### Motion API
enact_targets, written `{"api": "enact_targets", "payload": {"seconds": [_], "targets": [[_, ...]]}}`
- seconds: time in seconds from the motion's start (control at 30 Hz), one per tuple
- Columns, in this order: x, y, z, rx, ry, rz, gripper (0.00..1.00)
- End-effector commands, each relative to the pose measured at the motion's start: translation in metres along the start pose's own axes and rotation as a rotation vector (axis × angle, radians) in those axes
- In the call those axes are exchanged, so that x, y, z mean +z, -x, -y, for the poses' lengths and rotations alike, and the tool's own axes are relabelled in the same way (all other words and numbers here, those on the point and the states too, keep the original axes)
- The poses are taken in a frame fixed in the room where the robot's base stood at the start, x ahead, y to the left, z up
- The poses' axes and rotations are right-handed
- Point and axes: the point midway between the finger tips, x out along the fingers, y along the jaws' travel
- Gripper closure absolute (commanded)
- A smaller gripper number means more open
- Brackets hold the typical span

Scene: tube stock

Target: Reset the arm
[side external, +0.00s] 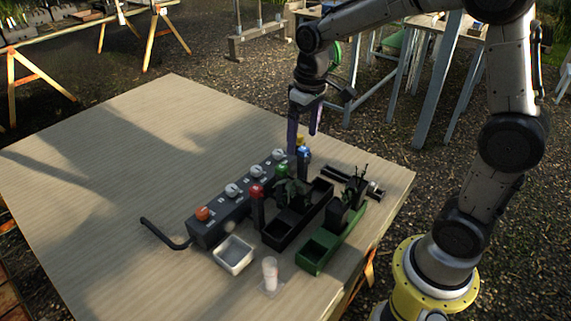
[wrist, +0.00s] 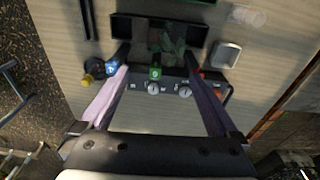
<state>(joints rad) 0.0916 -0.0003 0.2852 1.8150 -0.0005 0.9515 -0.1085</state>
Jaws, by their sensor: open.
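My gripper (side external: 302,138) is open and empty. It points down above the far end of a dark grey box (side external: 236,204) with several white knobs and an orange one. In the wrist view my gripper (wrist: 156,62) shows its two purple fingers spread wide on either side of a green-topped item (wrist: 155,72) and the box's knobs. A blue-topped post (side external: 303,156) and a yellow-topped one (side external: 300,140) stand close to the fingers in the side view. I cannot tell whether the fingers touch anything.
A red-topped post (side external: 256,192) stands by a black tray (side external: 277,237) holding a dark green plant-like thing. A green tray (side external: 316,254), white dish (side external: 233,254), pale cup (side external: 270,272) and bent black rod (side external: 164,235) are nearby. The table's (side external: 120,150) left half is clear.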

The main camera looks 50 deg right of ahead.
Motion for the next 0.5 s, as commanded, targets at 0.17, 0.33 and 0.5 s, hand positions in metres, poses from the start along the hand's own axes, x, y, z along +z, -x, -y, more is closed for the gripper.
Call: {"api": "enact_targets", "payload": {"seconds": [0.17, 0.33, 0.5], "targets": [[0.037, 0.063, 0.014, 0.011, 0.025, -0.160, 0.04], [0.091, 0.098, 0.026, 0.014, 0.031, -0.290, 0.04], [0.146, 0.105, 0.033, 0.008, 0.025, -0.391, 0.04]]}}
